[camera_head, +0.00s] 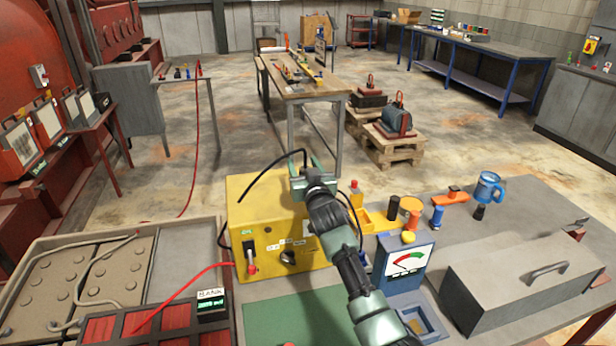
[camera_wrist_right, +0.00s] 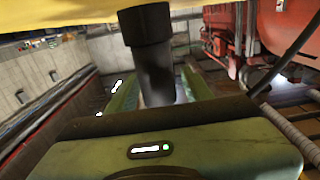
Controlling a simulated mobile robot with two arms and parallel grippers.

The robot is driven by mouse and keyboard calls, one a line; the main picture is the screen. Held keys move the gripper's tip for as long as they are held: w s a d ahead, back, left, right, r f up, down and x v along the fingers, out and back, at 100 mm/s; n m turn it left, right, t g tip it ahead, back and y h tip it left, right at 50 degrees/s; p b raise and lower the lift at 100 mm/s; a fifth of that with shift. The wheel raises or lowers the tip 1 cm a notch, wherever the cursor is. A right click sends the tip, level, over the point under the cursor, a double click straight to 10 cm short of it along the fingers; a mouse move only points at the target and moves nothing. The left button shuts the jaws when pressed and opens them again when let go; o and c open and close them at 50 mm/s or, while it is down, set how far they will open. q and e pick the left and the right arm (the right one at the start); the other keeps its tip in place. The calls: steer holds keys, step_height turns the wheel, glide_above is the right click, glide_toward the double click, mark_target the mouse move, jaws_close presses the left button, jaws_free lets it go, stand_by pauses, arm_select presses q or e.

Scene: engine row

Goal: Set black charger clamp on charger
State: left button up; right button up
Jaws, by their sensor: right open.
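The yellow charger (camera_head: 262,212) stands on the bench. My right gripper (camera_head: 309,164) is open at the charger's far top edge, its green fingertips partly hidden by my wrist. A black cable (camera_head: 262,176) loops over the charger to the gripper. In the right wrist view, a dark cylinder with a black cap (camera_wrist_right: 147,50) lies between the open green fingers (camera_wrist_right: 155,90); it may be the black clamp, but I cannot tell for sure. Whether the fingers touch it is unclear. The charger's yellow surface (camera_wrist_right: 70,14) crosses the top of that view. My left gripper is not in view.
A red clamp or plug (camera_head: 251,262) with a red cable sits at the charger's front left. A battery (camera_head: 95,275) stands at left. A meter (camera_head: 408,266), a grey toolbox (camera_head: 520,280) and a blue mug (camera_head: 488,187) stand at right. The green mat (camera_head: 300,318) is clear.

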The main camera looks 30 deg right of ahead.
steer(key=b+v, duration=0.2)
steer(key=v, duration=0.8)
steer(key=shift+f, duration=0.15)
steer(key=shift+v, duration=0.85)
